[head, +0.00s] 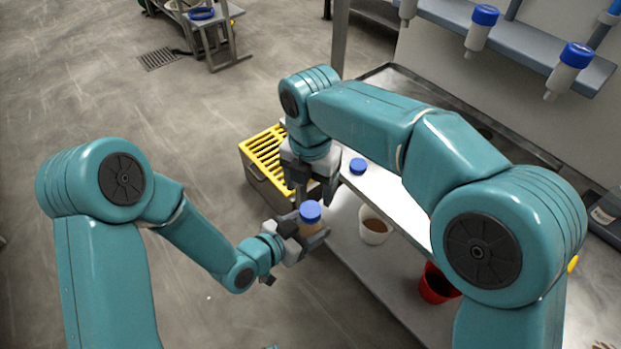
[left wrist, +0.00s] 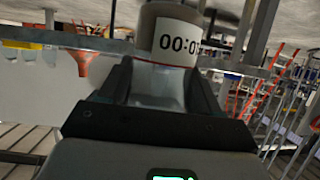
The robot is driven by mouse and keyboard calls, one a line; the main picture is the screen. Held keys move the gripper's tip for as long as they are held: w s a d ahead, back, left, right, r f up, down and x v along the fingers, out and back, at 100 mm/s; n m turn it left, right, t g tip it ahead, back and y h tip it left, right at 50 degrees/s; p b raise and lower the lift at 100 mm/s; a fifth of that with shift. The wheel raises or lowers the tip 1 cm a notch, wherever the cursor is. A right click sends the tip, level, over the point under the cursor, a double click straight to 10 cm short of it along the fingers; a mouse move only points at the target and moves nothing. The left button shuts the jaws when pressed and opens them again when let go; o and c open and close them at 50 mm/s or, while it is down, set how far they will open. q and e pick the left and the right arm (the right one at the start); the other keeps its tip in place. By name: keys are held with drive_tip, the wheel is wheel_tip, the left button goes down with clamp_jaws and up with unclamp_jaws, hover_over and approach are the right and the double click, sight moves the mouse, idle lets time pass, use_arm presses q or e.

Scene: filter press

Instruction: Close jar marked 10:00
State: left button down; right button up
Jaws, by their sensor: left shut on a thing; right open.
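My left gripper (head: 300,240) is shut on a small jar (head: 312,228) with brownish contents, held upright beside the bench. A blue lid (head: 310,210) sits on top of the jar; I cannot tell whether it is tight. In the left wrist view the jar's white label (left wrist: 176,45) is upside down and reads as 10:00, partly cut off. My right gripper (head: 312,183) is open, pointing down just above the lid, apart from it. Another blue lid (head: 358,166) lies on the bench's upper surface to the right.
A white open cup (head: 374,238) with brown contents and a red container (head: 437,285) stand on the lower shelf. A grey bin with a yellow grille (head: 265,150) stands behind the grippers. Blue-topped bottles (head: 478,30) hang from a wall rack.

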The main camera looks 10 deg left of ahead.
sight(311, 209)
wheel_tip(311, 209, down, 7)
drive_tip(key=shift+r, duration=0.2)
